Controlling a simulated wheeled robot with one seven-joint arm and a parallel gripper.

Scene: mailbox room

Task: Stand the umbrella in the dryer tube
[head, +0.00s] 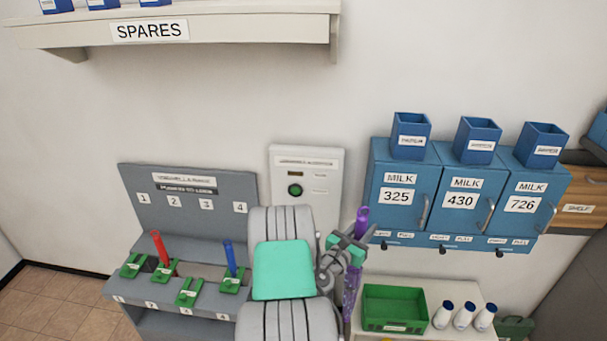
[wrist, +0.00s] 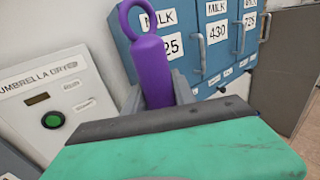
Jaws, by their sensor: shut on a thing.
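A purple umbrella (head: 350,285) stands roughly upright in my gripper (head: 347,248), with its ring handle at the top. In the wrist view the umbrella (wrist: 154,70) rises between the jaws (wrist: 165,92), which are shut on it. Its lower end is hidden in the wrist view and runs down beside my arm in the head view.
A white dryer panel with a green button (head: 295,190) is on the wall; it shows in the wrist view (wrist: 53,120). Blue MILK lockers (head: 460,195) are right of my gripper. Below them, a green crate (head: 393,308) and white bottles (head: 464,315) stand on a white surface.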

